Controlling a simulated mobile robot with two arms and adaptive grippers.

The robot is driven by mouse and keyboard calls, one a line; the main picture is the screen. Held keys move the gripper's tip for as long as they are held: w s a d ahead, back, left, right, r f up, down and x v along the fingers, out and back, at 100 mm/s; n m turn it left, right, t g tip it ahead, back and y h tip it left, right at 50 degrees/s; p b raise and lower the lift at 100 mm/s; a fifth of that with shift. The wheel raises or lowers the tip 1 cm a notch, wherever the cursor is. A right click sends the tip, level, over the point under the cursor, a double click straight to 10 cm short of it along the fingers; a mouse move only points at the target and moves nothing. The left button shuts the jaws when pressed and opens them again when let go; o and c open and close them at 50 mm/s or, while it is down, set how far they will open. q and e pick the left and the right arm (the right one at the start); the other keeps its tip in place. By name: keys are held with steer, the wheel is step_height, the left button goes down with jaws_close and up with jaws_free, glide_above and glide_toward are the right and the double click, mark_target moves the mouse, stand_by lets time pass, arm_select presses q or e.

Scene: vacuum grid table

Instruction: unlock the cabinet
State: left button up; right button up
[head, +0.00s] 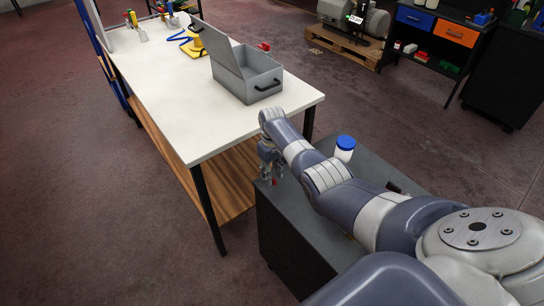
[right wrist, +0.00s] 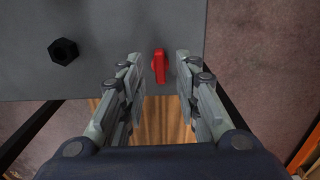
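A dark grey cabinet (head: 290,238) stands at the near end of the white table. A small red piece (right wrist: 159,65), perhaps a key or latch handle, is on its grey top (right wrist: 110,75) close to the edge. In the head view the red piece (head: 274,182) shows just under my right gripper (head: 270,172), which points down over the cabinet's corner. In the right wrist view my right gripper (right wrist: 158,62) is open, with a finger on either side of the red piece and gaps between. I cannot see a keyhole. My left gripper is not in view.
A white jar with blue lid (head: 345,147) and a black knob-like piece (right wrist: 63,51) are on the cabinet top. A grey toolbox (head: 247,78) with raised lid stands on the white table (head: 185,115). A yellow tool (head: 194,44) lies farther back.

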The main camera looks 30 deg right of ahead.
step_height(320, 180, up, 10)
stand_by(0.4)
stand_by(0.4)
